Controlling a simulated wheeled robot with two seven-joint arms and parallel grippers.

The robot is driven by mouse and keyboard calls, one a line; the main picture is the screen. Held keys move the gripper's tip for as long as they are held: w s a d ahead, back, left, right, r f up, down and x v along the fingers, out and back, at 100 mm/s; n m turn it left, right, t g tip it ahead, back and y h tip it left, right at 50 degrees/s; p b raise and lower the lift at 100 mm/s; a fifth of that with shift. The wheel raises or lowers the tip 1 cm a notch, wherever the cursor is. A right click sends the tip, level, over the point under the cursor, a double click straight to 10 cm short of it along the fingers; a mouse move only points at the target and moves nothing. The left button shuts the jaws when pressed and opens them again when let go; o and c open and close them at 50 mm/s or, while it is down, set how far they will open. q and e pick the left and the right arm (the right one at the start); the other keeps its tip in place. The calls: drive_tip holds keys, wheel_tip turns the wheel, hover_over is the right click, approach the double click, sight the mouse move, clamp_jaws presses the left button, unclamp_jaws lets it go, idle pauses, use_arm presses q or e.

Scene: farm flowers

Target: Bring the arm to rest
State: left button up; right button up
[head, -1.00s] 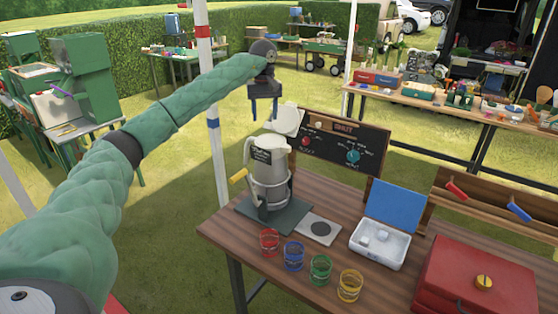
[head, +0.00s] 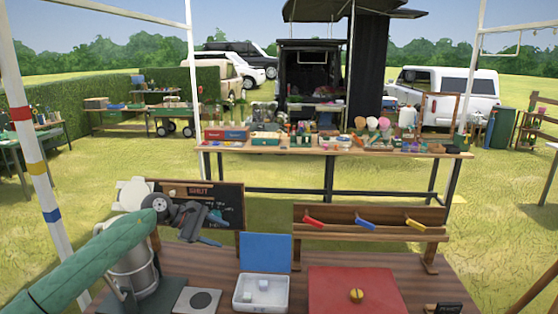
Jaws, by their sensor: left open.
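My left arm comes in from the lower left in its green sleeve. My left gripper (head: 208,226) is open and empty. It hangs in front of the chalkboard (head: 222,207), above the back of the wooden table, and hides part of the board. The grey metal jug (head: 132,272) stands below and behind my arm, partly hidden by it. My right gripper does not show.
On the table (head: 203,262) are an open white box (head: 261,291) with a blue lid, a red case (head: 352,290) with a yellow knob, and a grey pad (head: 198,300). A wooden rack (head: 372,221) holds red, blue and yellow scoops. A striped pole (head: 38,165) stands left.

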use_arm(q)
drive_tip(key=s+d+r+n+t+h, duration=0.2)
drive_tip(key=s+d+n+t+h, duration=0.5)
drive_tip(key=d+n, duration=0.45)
drive_tip(key=s+a+f+m+t+y, duration=0.3)
drive_tip(key=s+a+f+m+y, duration=0.5)
drive_tip(key=m, duration=1)
drive_tip(key=s+a+f+m+t+y, duration=0.3)
drive_tip(key=s+f+m+y, duration=0.55)
drive_tip(key=m, duration=0.85)
drive_tip(key=s+a+f+n+g+y, duration=0.1)
drive_tip(key=s+f+n+g, duration=0.5)
drive_tip(key=s, duration=0.7)
drive_tip(key=s+a+f+n+g+y, duration=0.15)
drive_tip(key=s+f+n+g, duration=0.4)
drive_tip(key=s, duration=0.75)
wheel_tip(320, 180, down, 27)
drive_tip(key=w+d+m+g+h, duration=0.1)
drive_tip(key=w+m+g, duration=0.1)
drive_tip(key=s+f, duration=0.4)
drive_tip(key=f, duration=0.8)
drive_tip(key=s+f, duration=0.4)
drive_tip(key=f, duration=0.8)
drive_tip(key=shift+s+d+f+b, duration=0.15)
drive_tip(key=shift+s+d+b, duration=0.15)
drive_tip(key=shift+b, duration=0.1)
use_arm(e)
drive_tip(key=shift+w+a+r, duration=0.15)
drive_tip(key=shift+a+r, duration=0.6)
